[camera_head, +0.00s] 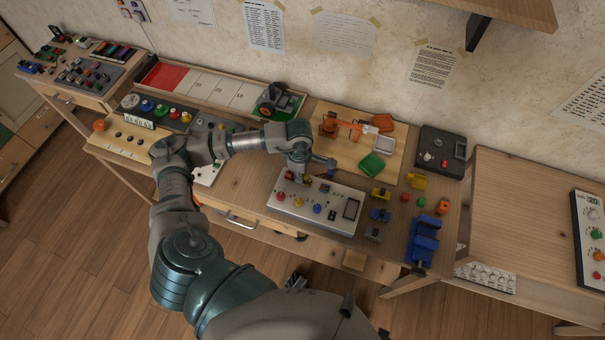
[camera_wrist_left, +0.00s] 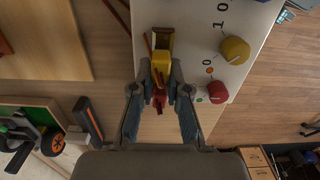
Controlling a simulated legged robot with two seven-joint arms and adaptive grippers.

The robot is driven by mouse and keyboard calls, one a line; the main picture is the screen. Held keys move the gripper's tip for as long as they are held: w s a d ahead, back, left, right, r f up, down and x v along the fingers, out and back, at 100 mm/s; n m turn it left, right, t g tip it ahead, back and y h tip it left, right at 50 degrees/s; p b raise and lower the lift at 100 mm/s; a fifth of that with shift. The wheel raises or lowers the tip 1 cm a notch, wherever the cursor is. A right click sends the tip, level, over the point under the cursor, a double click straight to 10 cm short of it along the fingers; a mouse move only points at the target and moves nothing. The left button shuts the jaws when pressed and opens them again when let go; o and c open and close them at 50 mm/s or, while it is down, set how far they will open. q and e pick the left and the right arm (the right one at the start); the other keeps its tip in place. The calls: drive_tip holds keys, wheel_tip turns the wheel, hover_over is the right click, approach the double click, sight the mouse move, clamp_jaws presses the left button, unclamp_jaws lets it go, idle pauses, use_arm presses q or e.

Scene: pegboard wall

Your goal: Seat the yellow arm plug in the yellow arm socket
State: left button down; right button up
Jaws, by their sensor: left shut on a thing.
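My left gripper (camera_head: 308,173) is over the back edge of a light grey control panel (camera_head: 282,208). In the left wrist view the fingertips (camera_wrist_left: 159,72) are closed on a yellow block, which I take for the yellow arm plug (camera_wrist_left: 161,67). A yellow housing with a dark recess (camera_wrist_left: 164,38), seemingly the socket, sits at the panel's edge just ahead of it. The two look close or touching; I cannot tell whether the plug is inside. A red part (camera_wrist_left: 158,98) shows between the fingers. My right gripper is not in view.
Red (camera_wrist_left: 217,92) and yellow (camera_wrist_left: 235,50) knobs stand beside the housing. A blue vise (camera_head: 423,242) is at the right.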

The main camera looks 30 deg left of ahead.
sight(305, 176)
use_arm(q)
drive_tip(key=shift+a, duration=0.2)
drive_tip(key=shift+d+r, duration=0.2)
drive_tip(key=shift+d, duration=0.95)
drive_tip(key=shift+a+f, duration=0.3)
drive_tip(key=shift+a, duration=0.3)
drive_tip(key=shift+d+f+b, duration=0.25)
drive_tip(key=shift+d+b, duration=0.25)
drive_tip(key=shift+d, duration=0.1)
drive_tip(key=c, duration=1.1)
unclamp_jaws()
drive_tip(key=shift+a+f, duration=0.1)
drive_tip(key=shift+a, duration=0.4)
drive_tip(key=shift+d+r+p, duration=0.25)
drive_tip(key=shift+r+p, duration=0.15)
drive_tip(key=shift+r, duration=0.3)
drive_tip(key=shift+d+r+p, duration=0.2)
drive_tip(key=shift+r+p, duration=0.2)
drive_tip(key=shift+r, duration=0.3)
drive_tip(key=shift+a+r+p, duration=0.1)
drive_tip(key=shift+r+p, duration=0.35)
drive_tip(key=shift+r, duration=0.35)
drive_tip(key=shift+a+r, duration=0.25)
drive_tip(key=shift+r, duration=0.1)
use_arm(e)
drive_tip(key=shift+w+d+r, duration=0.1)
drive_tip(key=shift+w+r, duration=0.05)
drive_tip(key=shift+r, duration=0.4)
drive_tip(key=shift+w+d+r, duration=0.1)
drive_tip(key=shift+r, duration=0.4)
